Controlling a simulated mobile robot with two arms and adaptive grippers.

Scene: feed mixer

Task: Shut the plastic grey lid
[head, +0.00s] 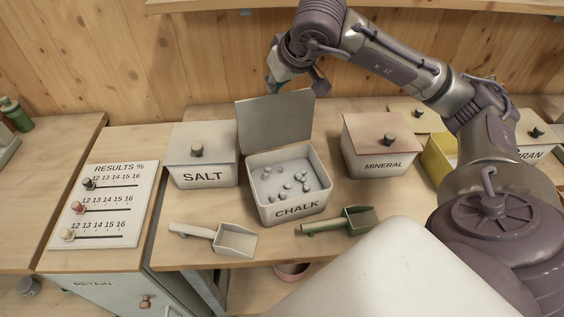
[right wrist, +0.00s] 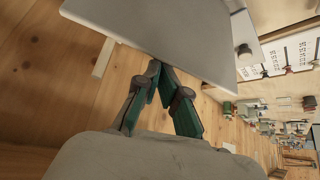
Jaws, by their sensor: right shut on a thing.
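The grey lid (head: 275,120) stands raised, leaning a little back, along the rear edge of the open CHALK box (head: 292,213). Several pale lumps lie inside this box. My right gripper (head: 276,88) is at the lid's upper edge, coming from behind. In the right wrist view, the gripper (right wrist: 163,72) has its green-padded fingers drawn close together against the lid (right wrist: 165,35). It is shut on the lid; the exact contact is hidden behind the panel. My left gripper is not in view.
The closed SALT box (head: 203,175) stands left of the CHALK box, the MINERAL box (head: 383,163) right. A pale scoop (head: 235,240) and a green scoop (head: 357,218) lie in front. The wooden wall (head: 150,60) is close behind.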

